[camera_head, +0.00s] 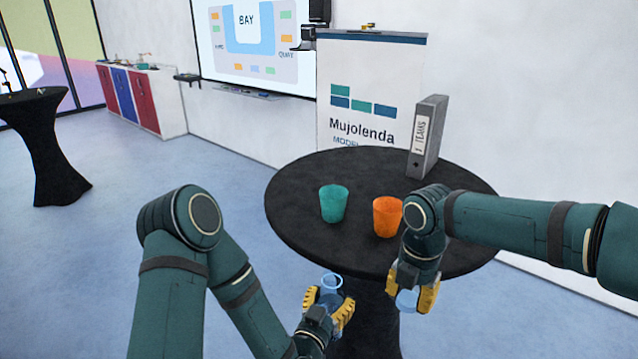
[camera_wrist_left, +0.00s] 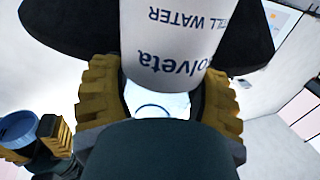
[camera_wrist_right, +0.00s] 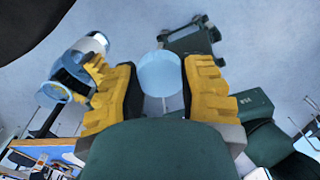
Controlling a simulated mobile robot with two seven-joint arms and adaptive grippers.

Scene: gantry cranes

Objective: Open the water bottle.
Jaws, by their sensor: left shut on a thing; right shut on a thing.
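The water bottle (camera_head: 331,284) is clear blue, with its open mouth facing up in the head view. My left gripper (camera_head: 328,304) is shut around it, in front of the table. The left wrist view shows the bottle's white label (camera_wrist_left: 178,40) with dark blue lettering. The blue round cap (camera_head: 406,301) is apart from the bottle, to its right. My right gripper (camera_head: 411,290) is shut on the cap, which also shows between the yellow fingers in the right wrist view (camera_wrist_right: 160,73). The bottle stands to the left of the cap there (camera_wrist_right: 92,46).
A round black table (camera_head: 300,240) stands behind both grippers. On it are a teal cup (camera_head: 334,203), an orange cup (camera_head: 387,217) near my right arm, and a grey binder (camera_head: 428,138). Open blue floor (camera_head: 110,240) lies to the left.

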